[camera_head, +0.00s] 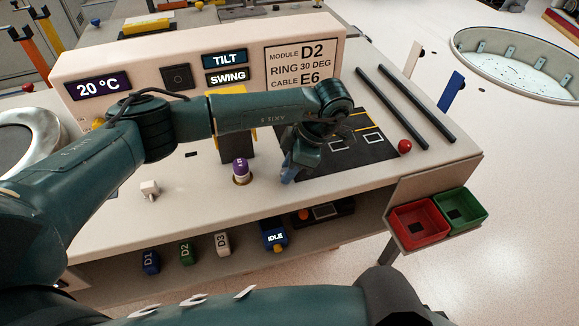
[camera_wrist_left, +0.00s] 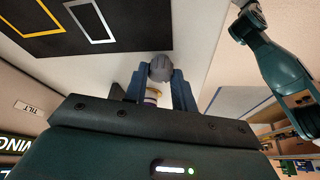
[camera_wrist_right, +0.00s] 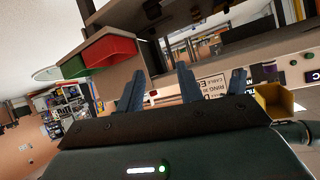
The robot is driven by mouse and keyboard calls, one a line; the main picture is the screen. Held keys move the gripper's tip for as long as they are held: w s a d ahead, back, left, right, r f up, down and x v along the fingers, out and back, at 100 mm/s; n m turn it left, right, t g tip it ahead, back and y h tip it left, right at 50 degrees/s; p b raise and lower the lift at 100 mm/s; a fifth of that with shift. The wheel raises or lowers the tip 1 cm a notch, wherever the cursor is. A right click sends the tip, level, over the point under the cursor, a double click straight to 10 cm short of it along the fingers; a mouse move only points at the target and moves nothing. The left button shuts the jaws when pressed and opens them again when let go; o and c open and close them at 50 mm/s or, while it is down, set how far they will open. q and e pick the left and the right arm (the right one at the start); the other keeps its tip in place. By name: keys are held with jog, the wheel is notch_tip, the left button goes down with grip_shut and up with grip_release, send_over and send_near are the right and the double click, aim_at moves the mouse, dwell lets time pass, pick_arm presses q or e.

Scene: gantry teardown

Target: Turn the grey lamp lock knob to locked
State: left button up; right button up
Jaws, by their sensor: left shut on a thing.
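The grey lamp lock knob (camera_wrist_left: 160,68) shows in the left wrist view as a rounded grey cap. My left gripper (camera_wrist_left: 158,80) is shut on it, with a blue finger on each side. In the head view my left gripper (camera_head: 290,170) is low at the bench top, right of a purple knob (camera_head: 240,166). The grey knob is hidden there by my gripper and wrist. Any marking for its turn position is not visible. My right gripper (camera_wrist_right: 158,88) appears open and empty in the right wrist view.
A panel (camera_head: 226,32) with TILT and SWING labels stands behind. A black mat (camera_head: 345,158), dark rods and a red ball knob (camera_head: 404,146) lie right. A white knob (camera_head: 149,189) stands left. Red (camera_head: 418,224) and green bins (camera_head: 461,208) hang at the right front.

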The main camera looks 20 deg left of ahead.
pick_arm(q)
jog(key=m+t+b, duration=0.1)
jog(key=m+b, duration=0.1)
jog(key=m, duration=0.1)
jog(key=shift+f, duration=0.1)
jog(key=shift+s+m+t+b, duration=0.15)
jog(key=shift+m+t+b, duration=0.4)
jog(key=shift+m, duration=0.45)
jog(key=o, duration=1)
jog(key=shift+r, duration=0.2)
jog(key=v, duration=1.3)
